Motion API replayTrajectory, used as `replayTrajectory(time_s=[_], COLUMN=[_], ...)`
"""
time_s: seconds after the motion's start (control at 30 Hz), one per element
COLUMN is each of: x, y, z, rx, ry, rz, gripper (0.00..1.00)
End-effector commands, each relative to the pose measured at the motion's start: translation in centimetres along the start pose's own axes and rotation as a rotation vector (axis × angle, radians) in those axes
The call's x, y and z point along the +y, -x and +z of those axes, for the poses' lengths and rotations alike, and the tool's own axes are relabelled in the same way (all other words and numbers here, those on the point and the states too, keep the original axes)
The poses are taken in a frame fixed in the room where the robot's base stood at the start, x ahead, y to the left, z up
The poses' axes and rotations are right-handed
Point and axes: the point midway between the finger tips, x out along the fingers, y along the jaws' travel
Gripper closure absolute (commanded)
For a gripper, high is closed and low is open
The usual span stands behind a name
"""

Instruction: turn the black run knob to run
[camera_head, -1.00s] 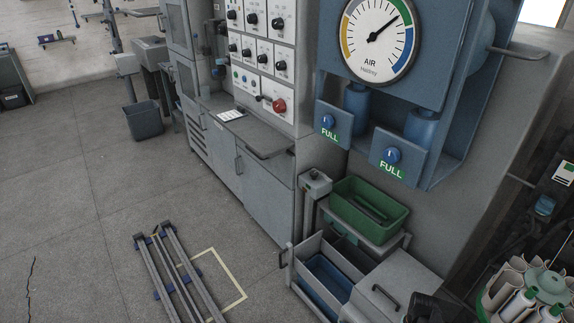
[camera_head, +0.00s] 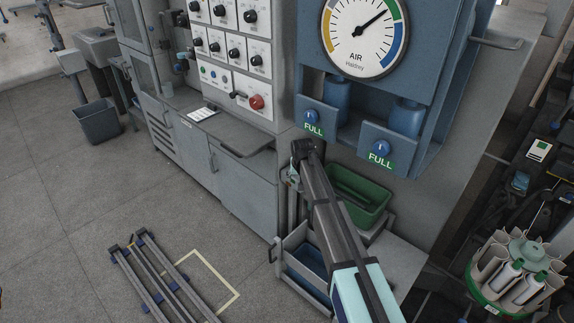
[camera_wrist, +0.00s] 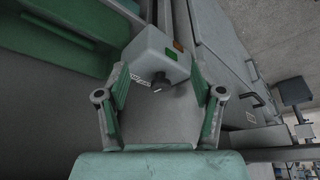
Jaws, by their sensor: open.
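The black run knob (camera_wrist: 160,84) is on the face of a small pale grey control box (camera_wrist: 156,55), seen in the wrist view. A green patch and an orange patch sit on the box's side. My gripper (camera_wrist: 158,92) is open and empty, with its green-padded fingers spread to either side of the knob and box. The knob lies between the fingers in the picture, and I see no contact with it. Its pointer direction is too small to read. In the head view my arm hides the box and knob, and the fingers cannot be made out clearly.
A green tray (camera_head: 375,205) stands just right of my arm, above a grey cart with a blue bin (camera_head: 309,258). The grey cabinet (camera_head: 247,190) is to the left. Blue FULL switches (camera_head: 310,116) are above.

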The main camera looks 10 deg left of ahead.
Motion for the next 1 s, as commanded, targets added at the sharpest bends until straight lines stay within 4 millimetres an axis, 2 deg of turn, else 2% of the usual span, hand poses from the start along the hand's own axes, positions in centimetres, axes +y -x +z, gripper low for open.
replayTrajectory(time_s=[0.6,0.8,1.0], x=[0.0,0.0,0.0], y=[-4.3,-7.4,-9.0], z=[-10.9,-10.4,-10.2], rx=[-0.001,-0.003,-0.002], ry=[0.001,0.001,0.001], rz=[0.000,0.000,0.000], gripper=[0.33,0.33,0.33])
